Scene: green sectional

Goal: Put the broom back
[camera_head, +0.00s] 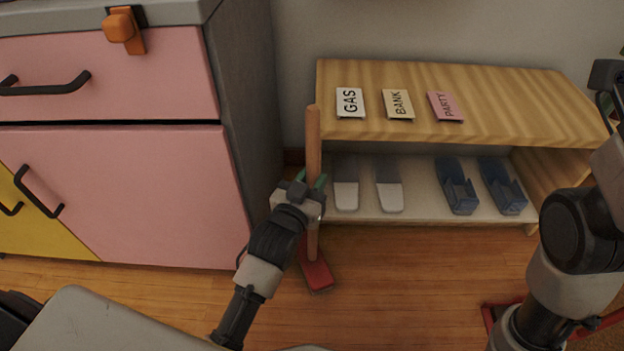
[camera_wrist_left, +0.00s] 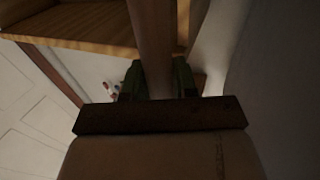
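The broom stands nearly upright in the head view, with a wooden handle (camera_head: 313,135) and a red head (camera_head: 318,274) on the wood floor, left of the low shelf. My left gripper (camera_head: 312,187) is around the handle at about mid-height. In the left wrist view, the handle (camera_wrist_left: 153,40) runs between the two green fingers (camera_wrist_left: 158,82), which appear closed on it. My right arm stands at the right edge of the head view; its gripper end is cut off or too unclear to read.
A low wooden shelf (camera_head: 480,85) with GAS, BANK and PARTY cards stands against the wall, white and blue items on its lower board. A pink cabinet (camera_head: 120,190) stands left. A red-edged item (camera_head: 490,318) lies near my right arm.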

